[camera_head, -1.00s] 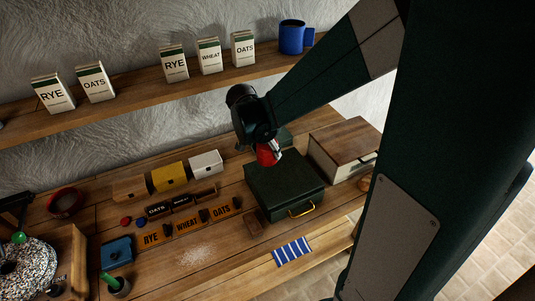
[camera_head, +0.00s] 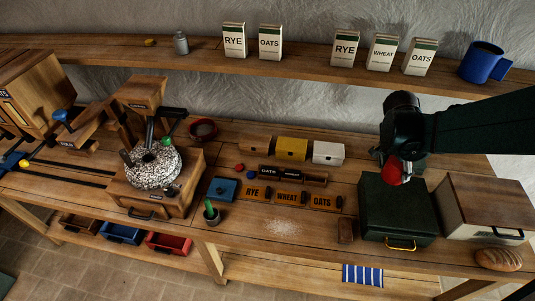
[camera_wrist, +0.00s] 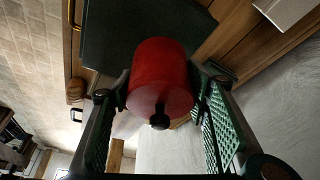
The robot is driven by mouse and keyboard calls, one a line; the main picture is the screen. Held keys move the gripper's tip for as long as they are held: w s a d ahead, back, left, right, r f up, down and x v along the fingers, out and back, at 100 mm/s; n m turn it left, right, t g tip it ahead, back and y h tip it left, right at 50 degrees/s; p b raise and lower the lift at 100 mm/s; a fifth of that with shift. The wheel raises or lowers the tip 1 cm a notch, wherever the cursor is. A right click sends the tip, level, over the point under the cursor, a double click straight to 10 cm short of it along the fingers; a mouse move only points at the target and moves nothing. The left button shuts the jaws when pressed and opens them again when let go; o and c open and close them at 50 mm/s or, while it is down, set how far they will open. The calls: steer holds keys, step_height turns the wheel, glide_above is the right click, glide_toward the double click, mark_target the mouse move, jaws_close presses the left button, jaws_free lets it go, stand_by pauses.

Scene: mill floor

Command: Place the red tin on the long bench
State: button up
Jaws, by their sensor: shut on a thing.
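The red tin (camera_wrist: 160,80) is a rounded red can with a dark knob, held between the two green, ridged fingers of my gripper (camera_wrist: 160,98) in the wrist view. In the head view my gripper (camera_head: 397,165) is shut on the tin (camera_head: 395,174), which hangs above the dark green box. The arm hides part of the tin there. The long bench (camera_head: 245,232) is a wooden worktop that runs across the head view below the shelf.
A dark green box (camera_head: 398,205) with a brass handle and a wooden-topped bin (camera_head: 485,200) stand on the right. A grain mill (camera_head: 150,165) stands on the left. Bare bench lies around the spilled flour (camera_head: 283,227). A shelf (camera_head: 200,55) with cartons runs above.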

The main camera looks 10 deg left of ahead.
steer(key=shift+a, duration=0.1)
steer(key=shift+a+f, duration=0.15)
steer(key=shift+a, duration=0.45)
steer(key=s+a+f+b, duration=0.2)
steer(key=a, duration=0.8)
steer(key=s+a+f+b, duration=0.1)
steer(key=s+a+f, duration=0.15)
steer(key=a, duration=0.75)
steer(key=b, duration=0.3)
glide_above(275, 224)
steer(key=shift+f, duration=2.45)
steer(key=shift+f, duration=0.1)
steer(key=shift+f+b, duration=0.4)
steer(key=shift+f, duration=2.4)
steer(key=shift+f, duration=0.1)
steer(key=shift+f, duration=2)
